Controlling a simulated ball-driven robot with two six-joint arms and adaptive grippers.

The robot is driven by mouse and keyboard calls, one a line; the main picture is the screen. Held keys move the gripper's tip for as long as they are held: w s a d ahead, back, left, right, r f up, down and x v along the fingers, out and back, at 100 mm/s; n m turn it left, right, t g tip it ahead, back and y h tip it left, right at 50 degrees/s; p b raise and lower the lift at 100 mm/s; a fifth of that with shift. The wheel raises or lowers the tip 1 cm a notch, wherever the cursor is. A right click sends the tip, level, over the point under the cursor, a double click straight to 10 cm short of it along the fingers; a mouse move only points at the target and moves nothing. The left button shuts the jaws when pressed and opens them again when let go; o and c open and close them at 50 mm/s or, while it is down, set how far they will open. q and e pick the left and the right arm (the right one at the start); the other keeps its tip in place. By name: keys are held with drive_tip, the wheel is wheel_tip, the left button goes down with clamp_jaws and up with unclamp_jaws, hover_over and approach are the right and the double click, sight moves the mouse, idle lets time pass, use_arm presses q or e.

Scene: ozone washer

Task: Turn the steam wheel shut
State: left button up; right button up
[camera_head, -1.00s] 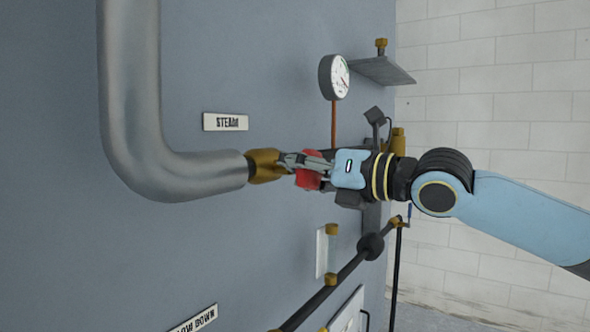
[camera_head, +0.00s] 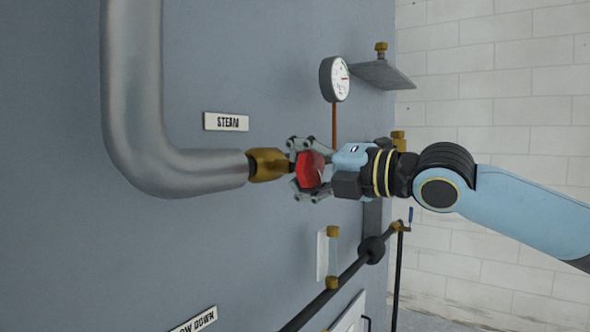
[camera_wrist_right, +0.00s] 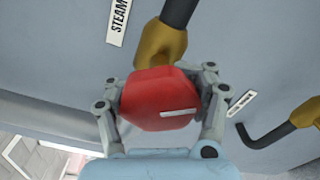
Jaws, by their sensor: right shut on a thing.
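The red steam wheel (camera_head: 311,171) sits at the end of a brass valve fitting (camera_head: 268,165), which joins the thick grey pipe (camera_head: 200,172). A STEAM label (camera_head: 226,121) is on the panel above it. My right gripper (camera_head: 300,170) is shut on the wheel, one finger above and one below in the head view. In the right wrist view the red wheel (camera_wrist_right: 162,98), with a pale stripe on its face, lies between the two fingers of my right gripper (camera_wrist_right: 164,92). The brass fitting (camera_wrist_right: 158,48) shows behind it. My left gripper is not in view.
A pressure gauge (camera_head: 335,79) on a copper tube stands above the wheel. A small shelf (camera_head: 383,73) juts out at the upper right. A sight glass (camera_head: 332,255) and a dark pipe (camera_head: 345,272) run below. A BLOW DOWN label is partly visible at the bottom.

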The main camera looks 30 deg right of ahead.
drive_tip(key=m+p, duration=0.1)
drive_tip(key=m, duration=0.4)
drive_tip(key=shift+m, duration=0.3)
drive_tip(key=m+p, duration=0.2)
drive_tip(key=m, duration=0.3)
drive_tip(key=m+p, duration=0.3)
drive_tip(key=m, duration=0.3)
drive_tip(key=shift+m, duration=0.4)
drive_tip(key=m+p, duration=0.2)
drive_tip(key=m, duration=0.3)
drive_tip(key=m+p, duration=0.2)
drive_tip(key=m, duration=0.3)
drive_tip(key=shift+d, duration=0.1)
drive_tip(key=m+p, duration=0.2)
drive_tip(key=m, duration=0.3)
drive_tip(key=m+p, duration=0.2)
drive_tip(key=m, duration=0.3)
drive_tip(key=shift+f+m, duration=0.1)
drive_tip(key=shift+m, duration=0.3)
drive_tip(key=shift+m+p, duration=0.7)
drive_tip(key=shift+m, duration=1.4)
